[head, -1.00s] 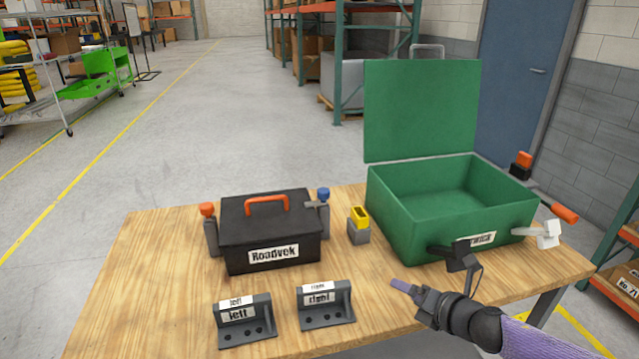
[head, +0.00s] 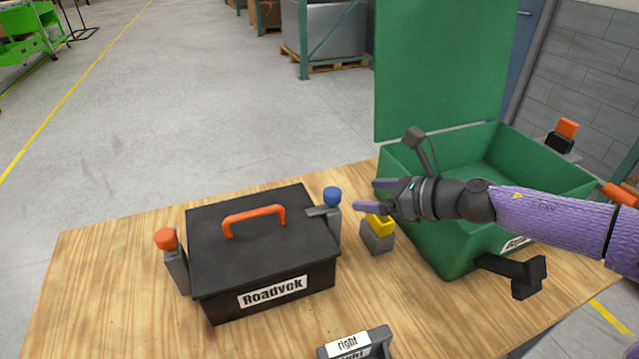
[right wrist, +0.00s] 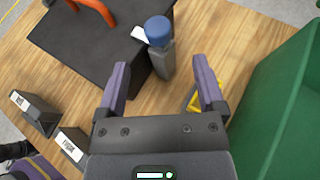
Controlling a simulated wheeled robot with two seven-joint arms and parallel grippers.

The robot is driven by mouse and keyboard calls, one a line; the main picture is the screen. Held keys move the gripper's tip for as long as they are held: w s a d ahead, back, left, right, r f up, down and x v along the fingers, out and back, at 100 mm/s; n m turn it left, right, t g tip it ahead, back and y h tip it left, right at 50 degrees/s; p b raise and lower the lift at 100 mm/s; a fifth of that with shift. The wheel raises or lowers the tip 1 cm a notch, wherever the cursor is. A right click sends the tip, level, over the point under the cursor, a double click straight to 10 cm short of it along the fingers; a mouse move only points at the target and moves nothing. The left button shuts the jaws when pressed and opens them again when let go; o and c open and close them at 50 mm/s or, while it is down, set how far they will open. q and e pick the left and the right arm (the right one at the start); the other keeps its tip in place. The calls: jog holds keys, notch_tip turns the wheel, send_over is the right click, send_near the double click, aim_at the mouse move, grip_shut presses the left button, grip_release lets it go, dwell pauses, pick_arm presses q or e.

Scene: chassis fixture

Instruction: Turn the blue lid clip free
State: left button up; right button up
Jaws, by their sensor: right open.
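The blue lid clip (head: 332,197) is a blue knob on a grey post at the right side of the black Roadvek box (head: 262,262). A grey tab reaches from it over the box lid's edge. The blue knob also shows in the right wrist view (right wrist: 158,31), ahead of the fingers and between their lines. My right gripper (head: 366,196) is open and empty, just right of the blue clip and apart from it; its two purple fingers (right wrist: 160,78) are spread in the right wrist view. My left gripper is not in view.
An orange clip (head: 166,240) stands at the box's left side; an orange handle (head: 254,220) tops the lid. A yellow-topped grey block (head: 377,236) sits below my right gripper. The open green case (head: 455,245) is at right. A "right" bracket (head: 352,343) stands in front.

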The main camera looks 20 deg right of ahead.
aim_at(336, 193)
jog(key=x, duration=0.9)
jog(key=shift+a+r+p, duration=0.1)
jog(key=shift+p, duration=0.2)
